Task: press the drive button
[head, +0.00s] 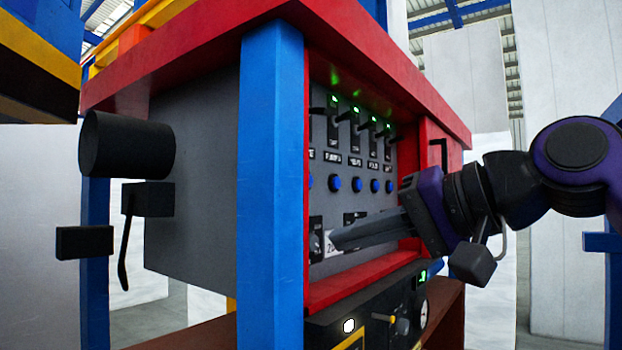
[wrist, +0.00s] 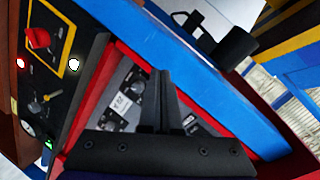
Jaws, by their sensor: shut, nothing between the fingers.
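The grey control panel (head: 350,205) is set in a red frame and has a row of several blue buttons (head: 357,185) under small labels. The labels are too small to read surely, so I cannot tell which button is the drive button. My gripper (head: 335,241) is shut and empty. Its fingers point left across the lower part of the panel, below the blue buttons, near a white label. I cannot tell whether the tips touch the panel. In the wrist view, the closed fingers (wrist: 160,78) lie over the panel and hide part of it.
Black switches with green lights (head: 356,112) sit above the buttons. A lower black console (head: 375,315) has a white light, a yellow-tipped lever and a gauge; the wrist view adds a red knob (wrist: 38,38). A blue post (head: 270,190) and red frame edges (head: 350,284) border the panel.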

